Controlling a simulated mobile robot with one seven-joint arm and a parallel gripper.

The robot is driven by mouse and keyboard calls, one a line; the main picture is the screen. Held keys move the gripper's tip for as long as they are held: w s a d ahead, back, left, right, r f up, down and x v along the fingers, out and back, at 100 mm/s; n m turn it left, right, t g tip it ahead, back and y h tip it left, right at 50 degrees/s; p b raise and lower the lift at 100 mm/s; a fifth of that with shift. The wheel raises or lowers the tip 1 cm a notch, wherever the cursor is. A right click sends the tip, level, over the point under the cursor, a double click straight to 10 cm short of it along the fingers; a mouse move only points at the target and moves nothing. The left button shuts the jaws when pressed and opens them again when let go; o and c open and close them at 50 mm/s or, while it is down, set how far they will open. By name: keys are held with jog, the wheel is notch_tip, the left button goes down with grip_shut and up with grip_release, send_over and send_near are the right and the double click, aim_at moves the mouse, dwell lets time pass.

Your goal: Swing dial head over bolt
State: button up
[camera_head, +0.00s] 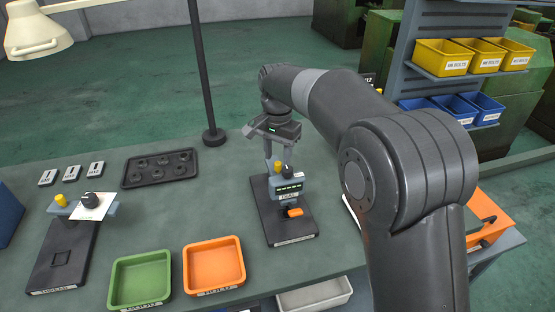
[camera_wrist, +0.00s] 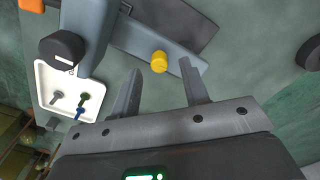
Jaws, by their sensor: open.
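The dial station (camera_head: 275,238) is a dark base plate on the bench. My gripper (camera_head: 280,156) is open above the back of this head, pointing down. In the wrist view the yellow knob (camera_wrist: 159,62) appears between my open fingers (camera_wrist: 161,68); I cannot tell whether they reach down around it. The black knob (camera_wrist: 62,50) is to its left. No bolt is visible on the dial station.
A white tray (camera_wrist: 40,95) with small bolts lies near the station, mostly hidden behind my arm in the head view. Green (camera_head: 113,285) and orange (camera_head: 187,270) trays and another station (camera_head: 65,255) stand left. A dark pole (camera_head: 203,75) rises behind.

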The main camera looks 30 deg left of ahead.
aim_at(278, 163)
notch_tip(278, 163, up, 8)
jog(key=shift+r, duration=0.2)
dwell(0.5)
jog(key=s+d+r+t+y, duration=0.1)
jog(key=d+r, duration=0.2)
jog(key=d, duration=1.1)
jog(key=s+d+r+t, duration=0.1)
jog(key=d+r, duration=0.3)
jog(key=d, duration=1)
jog(key=s+d+f+t, duration=0.1)
jog(key=s+d+f, duration=0.2)
jog(key=s+d, duration=0.2)
jog(key=s+d+f+t, duration=0.1)
jog(key=s+d+f, duration=0.1)
jog(key=s+d, duration=0.4)
jog(key=s+d+f+t+h, duration=0.1)
jog(key=s+d+f, duration=0.2)
jog(key=s+d, duration=0.3)
jog(key=shift+s+d+f+t, duration=0.2)
jog(key=shift+d+f+t, duration=0.1)
jog(key=shift+d, duration=0.75)
